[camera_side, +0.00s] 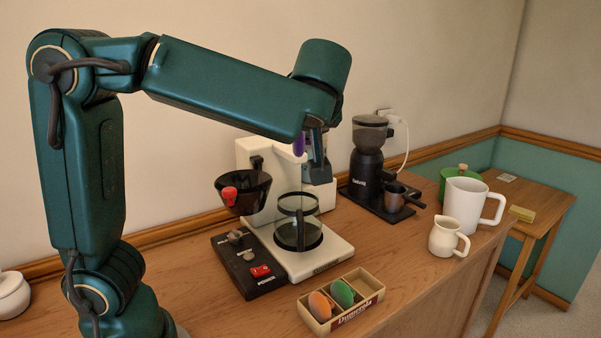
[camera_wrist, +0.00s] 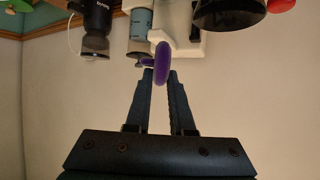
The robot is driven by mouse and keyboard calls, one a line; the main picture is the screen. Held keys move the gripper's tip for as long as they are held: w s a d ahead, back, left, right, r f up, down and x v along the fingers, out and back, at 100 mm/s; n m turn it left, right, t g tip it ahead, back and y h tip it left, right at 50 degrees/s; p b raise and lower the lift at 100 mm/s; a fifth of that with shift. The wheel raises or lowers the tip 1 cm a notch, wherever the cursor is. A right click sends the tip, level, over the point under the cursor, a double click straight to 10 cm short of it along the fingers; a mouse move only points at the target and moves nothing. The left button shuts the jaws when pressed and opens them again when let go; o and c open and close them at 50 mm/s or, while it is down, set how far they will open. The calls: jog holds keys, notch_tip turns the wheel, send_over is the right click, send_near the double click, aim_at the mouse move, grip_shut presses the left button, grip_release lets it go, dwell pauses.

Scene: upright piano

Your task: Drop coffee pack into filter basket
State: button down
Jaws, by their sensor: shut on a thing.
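My gripper (camera_side: 313,152) is shut on a purple coffee pack (camera_side: 299,146), high above the right part of the white coffee maker (camera_side: 263,155). In the wrist view my two fingers (camera_wrist: 161,78) pinch the purple pack (camera_wrist: 162,61) at their tips. The black filter basket (camera_side: 245,193) with a red handle is swung out at the left of the machine, lower than and left of the pack. It also shows in the wrist view (camera_wrist: 228,14) at the top right. Its inside is hard to see.
A glass carafe (camera_side: 297,225) stands on the machine's plate. A wooden box (camera_side: 340,311) in front holds an orange and a green pack, with one compartment empty. A black grinder (camera_side: 367,160), white pitcher (camera_side: 463,205) and small cream jug (camera_side: 446,238) stand to the right.

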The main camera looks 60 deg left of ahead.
jog(key=s+a+r+n+g, duration=0.1)
jog(key=s+a+r, duration=0.5)
jog(key=s+a, duration=0.1)
notch_tip(320, 180, down, 6)
jog(key=shift+d+f+y, duration=0.15)
jog(key=shift+d+y, duration=0.15)
jog(key=c, duration=0.7)
grip_release()
jog(key=shift+v, duration=2.55)
